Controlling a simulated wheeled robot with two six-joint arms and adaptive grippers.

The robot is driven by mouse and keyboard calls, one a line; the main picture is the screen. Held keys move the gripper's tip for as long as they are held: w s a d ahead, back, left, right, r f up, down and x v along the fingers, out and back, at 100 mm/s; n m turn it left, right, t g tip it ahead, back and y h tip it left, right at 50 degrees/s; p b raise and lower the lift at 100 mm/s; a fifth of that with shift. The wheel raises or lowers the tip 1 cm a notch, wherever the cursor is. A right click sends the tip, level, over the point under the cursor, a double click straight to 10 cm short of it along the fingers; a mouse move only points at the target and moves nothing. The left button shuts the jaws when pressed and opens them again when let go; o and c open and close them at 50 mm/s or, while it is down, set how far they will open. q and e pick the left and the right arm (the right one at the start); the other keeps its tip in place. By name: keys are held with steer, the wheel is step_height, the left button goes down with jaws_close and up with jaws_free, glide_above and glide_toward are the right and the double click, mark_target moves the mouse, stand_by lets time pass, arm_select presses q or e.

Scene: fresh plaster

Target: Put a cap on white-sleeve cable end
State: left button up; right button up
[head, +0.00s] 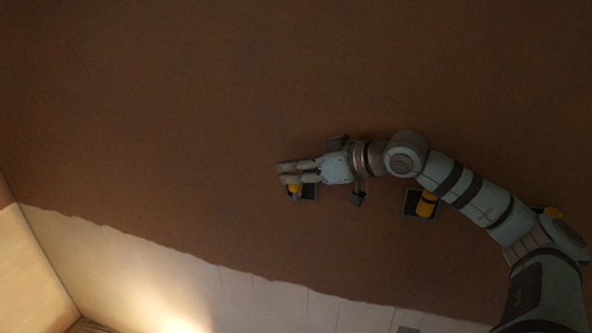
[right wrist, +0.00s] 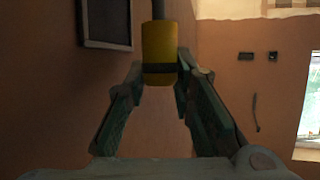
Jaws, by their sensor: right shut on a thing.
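My right gripper (head: 283,173) is in front of the plastered wall, its fingers pointing left in the head view. It is shut on a yellow cap (right wrist: 160,50) with a dark band near its lower end, seen between the fingers in the right wrist view. The cap also shows just below the fingertips in the head view (head: 294,188). A dark grey rod-like piece (right wrist: 158,9) meets the cap's far end; I cannot tell if it is a cable. A dark wall box (head: 307,192) lies beside the cap. I cannot make out a white sleeve. My left gripper is not in view.
A second dark wall box (head: 410,204) holds a yellow cylinder (head: 427,204), below my right arm. Another yellow piece (head: 551,212) is partly behind my arm. Brown plaster ends above a pale lower band (head: 240,300). The wall left of the gripper is clear.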

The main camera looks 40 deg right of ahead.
steer(key=shift+f+b, duration=0.4)
steer(key=shift+f, duration=0.1)
steer(key=o, duration=0.8)
steer(key=shift+o, duration=0.2)
steer(key=shift+r, duration=0.15)
step_height(320, 180, up, 10)
steer(key=shift+f, duration=0.1)
